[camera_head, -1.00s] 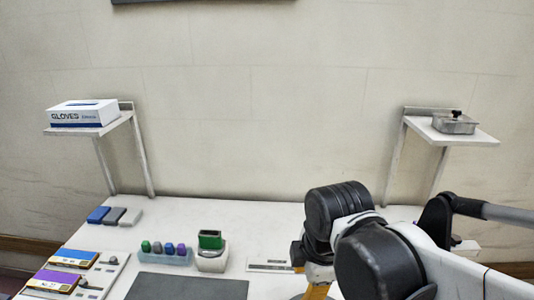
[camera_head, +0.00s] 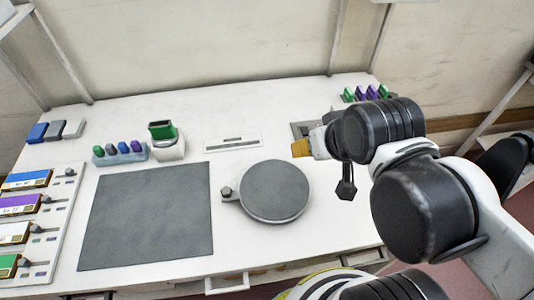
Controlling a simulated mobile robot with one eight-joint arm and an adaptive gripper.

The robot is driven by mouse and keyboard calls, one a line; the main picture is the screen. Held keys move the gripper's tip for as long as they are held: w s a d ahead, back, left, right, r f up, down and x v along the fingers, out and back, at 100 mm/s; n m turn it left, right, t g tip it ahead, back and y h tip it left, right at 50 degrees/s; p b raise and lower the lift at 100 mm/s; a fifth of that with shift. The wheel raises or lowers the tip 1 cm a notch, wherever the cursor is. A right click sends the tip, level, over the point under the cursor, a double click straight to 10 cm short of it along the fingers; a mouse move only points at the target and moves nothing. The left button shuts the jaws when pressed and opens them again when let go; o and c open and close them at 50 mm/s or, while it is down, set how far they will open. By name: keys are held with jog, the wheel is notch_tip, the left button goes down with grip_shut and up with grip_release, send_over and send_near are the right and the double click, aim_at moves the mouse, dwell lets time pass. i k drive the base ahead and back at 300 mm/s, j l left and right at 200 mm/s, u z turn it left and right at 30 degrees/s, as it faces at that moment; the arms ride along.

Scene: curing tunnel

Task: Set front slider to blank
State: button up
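A white slider panel (camera_head: 48,222) lies at the left edge of the table. It carries a row of coloured bars: blue (camera_head: 26,180), purple (camera_head: 20,203), white (camera_head: 14,232) and green (camera_head: 8,265). The green bar is nearest the front, cut by the picture edge. A dark knob (camera_head: 23,262) is beside it; its label is too small to read. My arm is at the right, far from the panel.
A dark grey mat (camera_head: 150,215) and a round grey plate (camera_head: 274,191) lie between the panel and my arm. Behind the mat are a rack of coloured pegs (camera_head: 121,152) and a green-topped holder (camera_head: 170,148). Blue, grey and white blocks (camera_head: 55,130) stand back left.

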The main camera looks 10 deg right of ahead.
aim_at(24, 262)
jog(key=u, duration=2.05)
